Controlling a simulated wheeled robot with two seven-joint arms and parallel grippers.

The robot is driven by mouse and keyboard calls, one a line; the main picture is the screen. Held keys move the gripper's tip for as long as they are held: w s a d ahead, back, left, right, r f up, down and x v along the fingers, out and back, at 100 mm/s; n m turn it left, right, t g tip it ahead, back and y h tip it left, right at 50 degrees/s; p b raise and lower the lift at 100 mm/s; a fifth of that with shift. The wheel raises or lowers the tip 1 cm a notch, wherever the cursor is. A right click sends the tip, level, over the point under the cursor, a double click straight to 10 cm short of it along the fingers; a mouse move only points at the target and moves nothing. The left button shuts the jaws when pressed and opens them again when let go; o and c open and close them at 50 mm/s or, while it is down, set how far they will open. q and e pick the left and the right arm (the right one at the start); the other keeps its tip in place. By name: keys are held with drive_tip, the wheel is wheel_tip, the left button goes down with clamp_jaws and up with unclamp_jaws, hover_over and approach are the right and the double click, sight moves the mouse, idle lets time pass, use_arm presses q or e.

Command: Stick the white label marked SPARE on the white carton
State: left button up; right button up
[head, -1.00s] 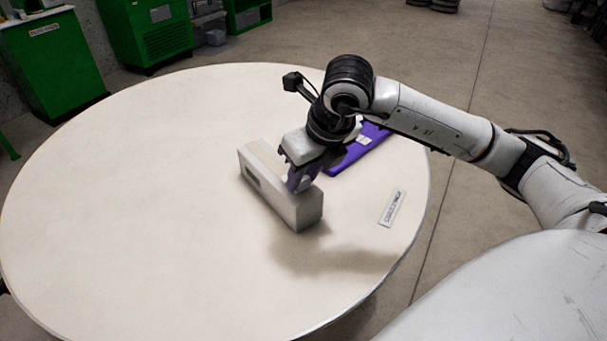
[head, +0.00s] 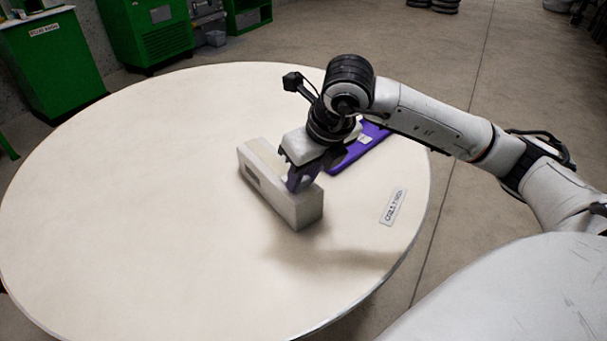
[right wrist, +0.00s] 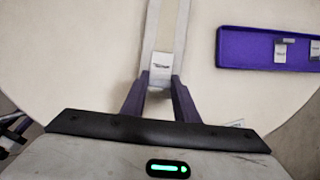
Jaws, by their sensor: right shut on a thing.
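The white carton (head: 300,211), a long box, lies on the round table, with a dark patch on its left long side. In the right wrist view the carton (right wrist: 152,25) runs away from me behind the fingertips. My right gripper (head: 302,178) has purple fingers and is at the carton's top near its front end. In the right wrist view the gripper (right wrist: 160,86) is shut on a small white label (right wrist: 161,66) with dark print too small to read. The label appears over the carton; I cannot tell whether it touches. My left gripper is not in view.
A purple tray (head: 349,158) with small white labels (right wrist: 281,51) lies behind the gripper, to the carton's right. Another printed white label (head: 393,207) lies near the table's right edge. The left of the round table (head: 120,200) is clear. Green cabinets stand beyond it.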

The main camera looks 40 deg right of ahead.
sight(304, 181)
drive_tip(key=shift+f, duration=0.2)
idle(0.5)
drive_tip(key=o, duration=1.3)
drive_tip(key=shift+r+p, duration=2.1)
drive_tip(key=shift+r, duration=1.45)
drive_tip(key=shift+s+f, duration=0.1)
